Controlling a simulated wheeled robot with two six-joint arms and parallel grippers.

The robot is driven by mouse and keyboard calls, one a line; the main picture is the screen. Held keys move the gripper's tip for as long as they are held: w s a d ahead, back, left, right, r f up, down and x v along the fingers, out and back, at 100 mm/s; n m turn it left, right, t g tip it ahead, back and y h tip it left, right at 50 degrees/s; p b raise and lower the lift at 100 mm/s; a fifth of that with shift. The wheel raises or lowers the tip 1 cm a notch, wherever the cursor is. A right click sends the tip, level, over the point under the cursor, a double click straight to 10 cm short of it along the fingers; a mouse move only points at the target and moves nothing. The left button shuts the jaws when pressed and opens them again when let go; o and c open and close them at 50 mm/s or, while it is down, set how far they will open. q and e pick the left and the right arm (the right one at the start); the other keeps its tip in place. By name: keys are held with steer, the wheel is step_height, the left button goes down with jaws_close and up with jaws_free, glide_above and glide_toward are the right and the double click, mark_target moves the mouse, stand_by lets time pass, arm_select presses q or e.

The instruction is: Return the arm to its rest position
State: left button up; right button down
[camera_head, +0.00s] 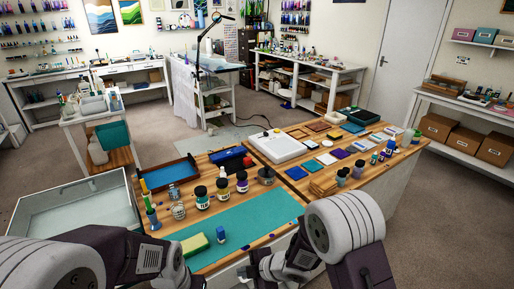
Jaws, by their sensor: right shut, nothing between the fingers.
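My right arm comes in from the lower right, with a large white joint and dark links. My right gripper (256,268) is at the bottom centre, just in front of the worktable's near edge. It is shut with nothing held in it, and its lower part is cut off by the frame. My left arm comes in at the lower left, over the near left corner. Its dark wrist link shows, but the fingers of the left gripper are not visible.
A clear-walled box (80,215) stands left. Floor is free at right.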

steer(key=w+d+r+m+t+h, duration=0.1)
steer(key=w+d+r+m+t, duration=0.15)
steer(key=w+d+r, duration=0.3)
steer(key=s+d+r+m+h, duration=0.1)
steer(key=d+r+m+h, duration=0.15)
steer(key=d+m, duration=0.4)
steer(key=s+d+r+m+h, duration=0.2)
steer(key=d+m+h, duration=0.1)
steer(key=d, duration=0.6)
steer(key=s+d+f+m+g, duration=0.1)
steer(key=s+f+m+g, duration=0.1)
steer(key=s+m, duration=0.3)
steer(key=s+d+f+m+g, duration=0.1)
steer(key=s+m+g, duration=0.2)
steer(key=s, duration=0.7)
steer(key=m, duration=0.2)
steer(key=shift+s+f+m, duration=0.2)
steer(key=shift+f+m, duration=0.15)
steer(key=shift+m, duration=0.05)
steer(key=shift+g+h, duration=0.25)
